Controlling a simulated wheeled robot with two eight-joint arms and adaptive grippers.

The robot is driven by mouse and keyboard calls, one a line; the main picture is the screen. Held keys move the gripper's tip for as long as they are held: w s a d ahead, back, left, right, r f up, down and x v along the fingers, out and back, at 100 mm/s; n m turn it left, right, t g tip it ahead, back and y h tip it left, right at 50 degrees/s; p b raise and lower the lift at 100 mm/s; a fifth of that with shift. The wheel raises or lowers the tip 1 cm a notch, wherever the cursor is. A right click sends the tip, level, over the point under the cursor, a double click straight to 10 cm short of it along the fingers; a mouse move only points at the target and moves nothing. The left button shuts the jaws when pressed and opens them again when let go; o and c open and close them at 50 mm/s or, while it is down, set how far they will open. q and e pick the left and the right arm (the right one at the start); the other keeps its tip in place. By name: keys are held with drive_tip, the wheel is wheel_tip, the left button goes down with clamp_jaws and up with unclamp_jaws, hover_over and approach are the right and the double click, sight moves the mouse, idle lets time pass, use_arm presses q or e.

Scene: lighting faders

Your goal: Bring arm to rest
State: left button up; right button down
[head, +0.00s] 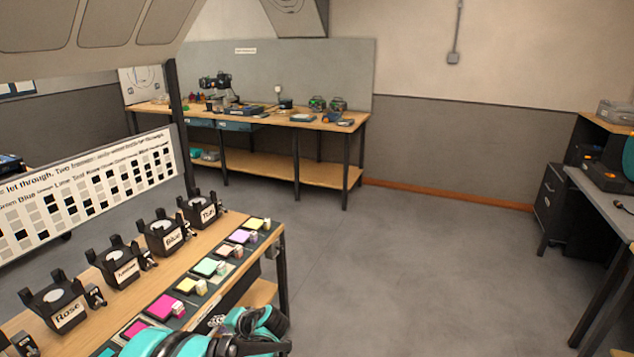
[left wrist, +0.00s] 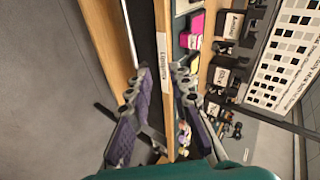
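My left gripper (head: 262,322) shows at the bottom of the head view, its teal arm beside the front edge of the wooden bench (head: 160,268). In the left wrist view its two purple-padded fingers (left wrist: 156,84) stand apart with nothing held between them. Behind the gap between them is the bench's front edge with a white label (left wrist: 163,72). Whether a finger touches the bench cannot be told. My right gripper is in neither view.
Black lamp holders labelled Rose (head: 62,303) and Ruby (head: 205,211) stand on the bench, with several coloured filter squares in front. A chart board (head: 90,190) stands behind. A back workbench (head: 270,118) and a right desk (head: 600,190) flank clear grey floor (head: 430,260).

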use_arm(q)
drive_tip(key=s+d+r+n+h, duration=0.1)
drive_tip(key=s+d+r+h, duration=0.1)
drive_tip(key=s+r, duration=0.3)
drive_tip(key=s+d+r+h, duration=0.1)
drive_tip(key=s+r+h, duration=0.25)
drive_tip(key=s, duration=0.45)
drive_tip(key=s+d+n+h, duration=0.1)
drive_tip(key=s+d+h, duration=0.1)
drive_tip(key=s, duration=0.5)
drive_tip(key=s+d+r+n+t+h, duration=0.1)
drive_tip(key=s+d, duration=0.3)
drive_tip(key=s, duration=0.3)
drive_tip(key=shift+s+d+n+h, duration=0.35)
drive_tip(key=shift+s+n, duration=0.05)
drive_tip(key=shift+r, duration=0.1)
